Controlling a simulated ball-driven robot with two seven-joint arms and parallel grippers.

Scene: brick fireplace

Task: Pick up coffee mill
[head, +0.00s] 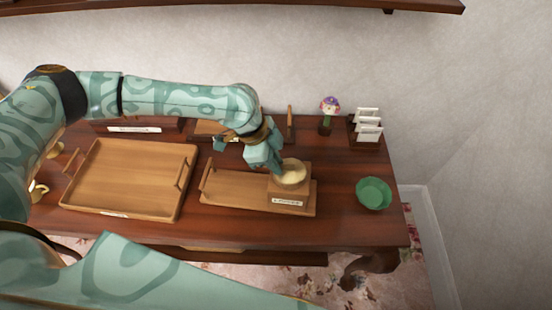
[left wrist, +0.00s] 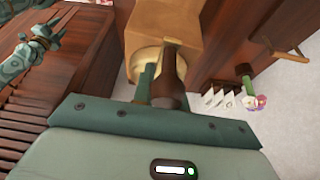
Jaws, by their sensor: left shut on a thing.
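The coffee mill (head: 289,189) is a light wooden box with a pale brass bowl on top and a white label on its front. It is over the right end of a small wooden tray (head: 232,190); whether it touches the tray I cannot tell. My left gripper (head: 277,168) reaches down at the bowl from behind. In the left wrist view, it is shut on the mill's dark brown knob (left wrist: 168,80), below the brass bowl and wooden box (left wrist: 168,25). My right gripper (left wrist: 38,48) shows small at the left wrist view's left side; its jaws are unclear.
A large empty wooden tray (head: 130,180) lies to the left. A green bowl (head: 374,193) stands at the right. A flower figure (head: 328,115) and a card holder (head: 367,128) stand at the back right. A shelf (head: 260,5) hangs above.

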